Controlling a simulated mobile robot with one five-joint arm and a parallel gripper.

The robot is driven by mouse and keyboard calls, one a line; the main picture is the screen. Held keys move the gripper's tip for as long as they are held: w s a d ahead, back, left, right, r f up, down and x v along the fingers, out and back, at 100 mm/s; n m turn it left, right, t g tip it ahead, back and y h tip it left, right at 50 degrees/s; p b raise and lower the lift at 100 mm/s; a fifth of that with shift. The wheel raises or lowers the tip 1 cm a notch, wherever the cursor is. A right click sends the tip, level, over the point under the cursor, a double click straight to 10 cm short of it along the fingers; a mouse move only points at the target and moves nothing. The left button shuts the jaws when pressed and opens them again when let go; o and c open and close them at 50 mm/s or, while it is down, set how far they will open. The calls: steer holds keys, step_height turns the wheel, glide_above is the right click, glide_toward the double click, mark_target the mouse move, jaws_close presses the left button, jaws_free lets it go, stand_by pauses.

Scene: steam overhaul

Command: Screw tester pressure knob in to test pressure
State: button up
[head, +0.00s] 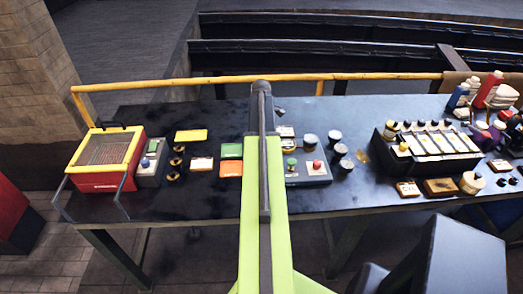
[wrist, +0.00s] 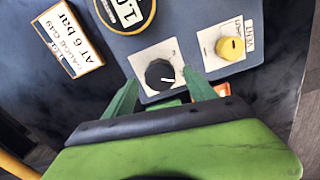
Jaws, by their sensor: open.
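The black knob (wrist: 159,73) sits on a white square plate on a blue-grey tester panel (wrist: 185,20), with a white pointer mark on it. My gripper (wrist: 160,82) is open. Its two green fingers lie on either side of the knob in the wrist view; I cannot tell whether they touch it. A round dial (wrist: 125,12) with a yellow rim shows 1.0, partly cut off by the frame edge. A yellow knob (wrist: 231,48) on a labelled plate is to the right. In the head view, my arm hides the fingers and the black knob.
A card reading "AT 6 bar" (wrist: 66,40) lies left of the panel. On the bench (head: 370,190) stand a red box with a yellow rim (head: 105,160) at left and a rack (head: 428,145) at right. A yellow rail (head: 350,77) runs along the back.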

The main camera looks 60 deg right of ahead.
steer(key=shift+f, duration=0.6)
steer(key=shift+r, duration=0.1)
